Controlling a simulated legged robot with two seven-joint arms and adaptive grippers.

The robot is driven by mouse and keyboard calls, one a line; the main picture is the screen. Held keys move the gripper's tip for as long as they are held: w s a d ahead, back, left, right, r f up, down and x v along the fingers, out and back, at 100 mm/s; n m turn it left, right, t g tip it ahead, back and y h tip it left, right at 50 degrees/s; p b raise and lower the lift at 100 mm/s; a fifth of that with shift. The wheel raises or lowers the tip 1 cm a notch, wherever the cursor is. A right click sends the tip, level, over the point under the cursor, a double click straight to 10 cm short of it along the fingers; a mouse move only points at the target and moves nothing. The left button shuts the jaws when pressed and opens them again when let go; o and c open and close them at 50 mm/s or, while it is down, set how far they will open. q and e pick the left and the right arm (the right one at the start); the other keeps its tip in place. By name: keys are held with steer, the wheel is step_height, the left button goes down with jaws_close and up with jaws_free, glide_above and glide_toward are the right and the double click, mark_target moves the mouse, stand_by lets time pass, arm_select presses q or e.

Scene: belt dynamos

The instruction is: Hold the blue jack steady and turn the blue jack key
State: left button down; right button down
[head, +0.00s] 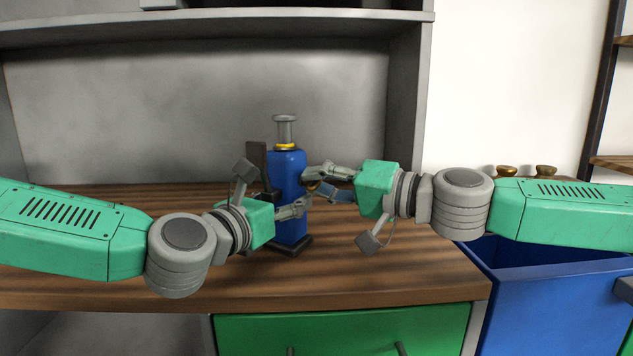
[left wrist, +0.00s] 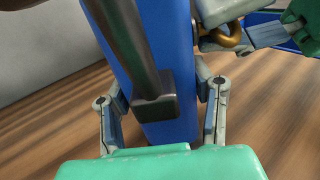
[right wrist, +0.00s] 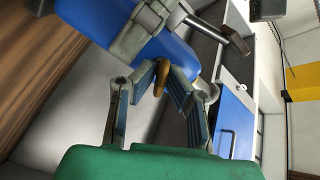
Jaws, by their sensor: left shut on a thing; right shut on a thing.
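The blue jack (head: 288,170) stands upright on the wooden bench, with a grey ram, a yellow collar and a dark foot. A dark handle bar runs along its side in the left wrist view (left wrist: 130,45). My left gripper (head: 296,208) is shut on the jack's blue body low down, its fingers on either side of it in the left wrist view (left wrist: 165,100). The brass blue jack key (right wrist: 160,78) sticks out of the jack's side. My right gripper (head: 316,184) is shut on the key, its fingertips at either side of it. The fingertips partly hide the key.
The wooden bench top (head: 100,285) is clear around the jack. A grey shelf unit (head: 405,110) rises behind it. A blue bin (head: 540,310) stands at the right, below bench height. Two brass-coloured knob-like things (head: 507,170) show at the back right. A green drawer (head: 340,335) is below.

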arm_select(q)
steer(key=shift+a+f, duration=0.1)
arm_select(e)
steer(key=m, duration=0.4)
steer(key=shift+w+d+f, duration=0.2)
steer(key=shift+w+d, duration=0.2)
steer(key=shift+f+m, duration=0.1)
steer(key=shift+m, duration=0.9)
steer(key=c, duration=1.6)
jaws_free()
steer(key=shift+c, duration=0.2)
steer(key=shift+s+a, duration=0.15)
steer(key=shift+s+a, duration=0.15)
steer(key=v, duration=0.8)
